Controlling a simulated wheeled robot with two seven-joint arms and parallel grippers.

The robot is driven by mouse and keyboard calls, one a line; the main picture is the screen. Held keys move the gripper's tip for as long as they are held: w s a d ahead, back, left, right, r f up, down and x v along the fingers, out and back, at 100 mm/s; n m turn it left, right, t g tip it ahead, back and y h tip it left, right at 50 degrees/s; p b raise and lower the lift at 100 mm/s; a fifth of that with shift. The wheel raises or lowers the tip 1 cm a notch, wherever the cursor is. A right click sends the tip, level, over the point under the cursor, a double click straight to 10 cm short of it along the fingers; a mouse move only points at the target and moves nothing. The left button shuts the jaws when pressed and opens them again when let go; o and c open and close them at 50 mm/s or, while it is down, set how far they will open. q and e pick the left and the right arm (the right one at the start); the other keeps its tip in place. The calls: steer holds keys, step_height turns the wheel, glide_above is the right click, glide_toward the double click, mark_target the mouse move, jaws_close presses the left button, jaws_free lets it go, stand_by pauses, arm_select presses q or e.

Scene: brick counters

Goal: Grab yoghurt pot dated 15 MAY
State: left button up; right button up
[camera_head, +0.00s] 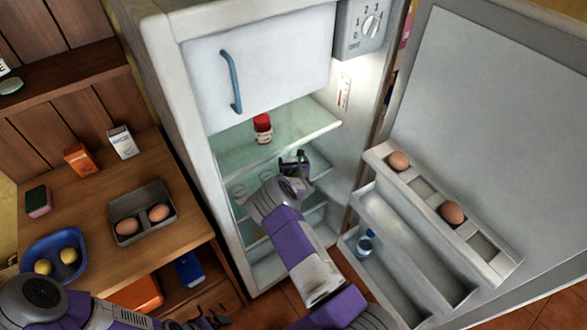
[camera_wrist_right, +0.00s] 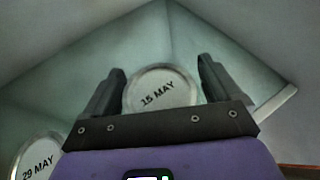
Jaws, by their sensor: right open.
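In the right wrist view the yoghurt pot dated 15 MAY (camera_wrist_right: 158,92) shows its round pale lid between the two dark fingers of my open right gripper (camera_wrist_right: 162,68). I cannot tell how deep the fingers reach around it. A second pot, dated 29 MAY (camera_wrist_right: 38,158), stands to the lower left, outside the fingers. In the head view my right gripper (camera_head: 293,160) reaches into the open fridge below the top glass shelf. Pale round shapes show faintly through the glass, their dates unreadable. My left gripper (camera_head: 207,321) is at the bottom edge, partly cut off.
A red-lidded jar (camera_head: 263,128) stands on the upper glass shelf (camera_head: 235,158). The open fridge door (camera_head: 470,120) at right holds eggs and a small bottle (camera_head: 366,243). A wooden counter at left carries cartons, an egg box (camera_head: 142,193) and a blue bowl (camera_head: 33,253).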

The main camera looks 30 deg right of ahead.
steer(key=c, duration=1)
steer(key=shift+r, duration=0.1)
steer(key=shift+c, duration=0.2)
